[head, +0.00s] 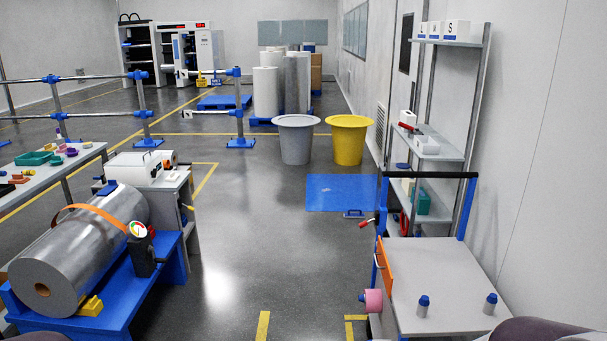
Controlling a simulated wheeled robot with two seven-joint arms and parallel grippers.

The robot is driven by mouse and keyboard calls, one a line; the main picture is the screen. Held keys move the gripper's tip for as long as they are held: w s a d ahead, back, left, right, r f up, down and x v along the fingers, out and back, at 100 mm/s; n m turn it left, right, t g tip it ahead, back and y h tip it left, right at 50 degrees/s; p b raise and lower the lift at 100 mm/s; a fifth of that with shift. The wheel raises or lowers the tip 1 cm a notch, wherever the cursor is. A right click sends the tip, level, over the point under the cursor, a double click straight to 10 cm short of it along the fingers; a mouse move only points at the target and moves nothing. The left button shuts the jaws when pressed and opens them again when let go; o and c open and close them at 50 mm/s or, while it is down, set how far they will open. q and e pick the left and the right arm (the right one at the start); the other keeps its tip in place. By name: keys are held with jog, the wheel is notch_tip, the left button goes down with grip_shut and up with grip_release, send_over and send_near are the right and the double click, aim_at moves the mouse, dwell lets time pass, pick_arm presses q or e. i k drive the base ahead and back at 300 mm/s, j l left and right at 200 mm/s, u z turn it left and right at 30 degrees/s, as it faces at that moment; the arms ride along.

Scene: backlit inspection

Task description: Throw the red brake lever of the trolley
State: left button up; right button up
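The trolley (455,285) stands at the lower right, with a light grey top, blue posts and a black push bar (428,175). A small lever with a red grip (365,224) sticks out to the left of the trolley's far left post, below the bar. The grip points left and slightly down. Nothing touches it. Neither of my grippers is in view. Dark rounded parts at the bottom right edge look like my own arm.
Two blue-capped pieces (422,307) (490,304) stand on the trolley top. An orange panel (385,267) and a pink roll (372,301) are on its left side. Shelves (440,150) stand behind it. A blue bench with a large metal roll (85,245) is left. The floor between is clear.

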aim_at(363, 224)
jog(key=i+z, duration=0.15)
jog(key=i, duration=0.45)
jog(key=i+j+z, duration=0.15)
jog(key=i, duration=0.45)
jog(key=i+j+z, duration=0.15)
jog(key=i, duration=0.4)
jog(key=i+j+z, duration=0.3)
jog(key=i+z, duration=0.2)
jog(key=i+j+z, duration=0.7)
jog(key=j+z, duration=0.25)
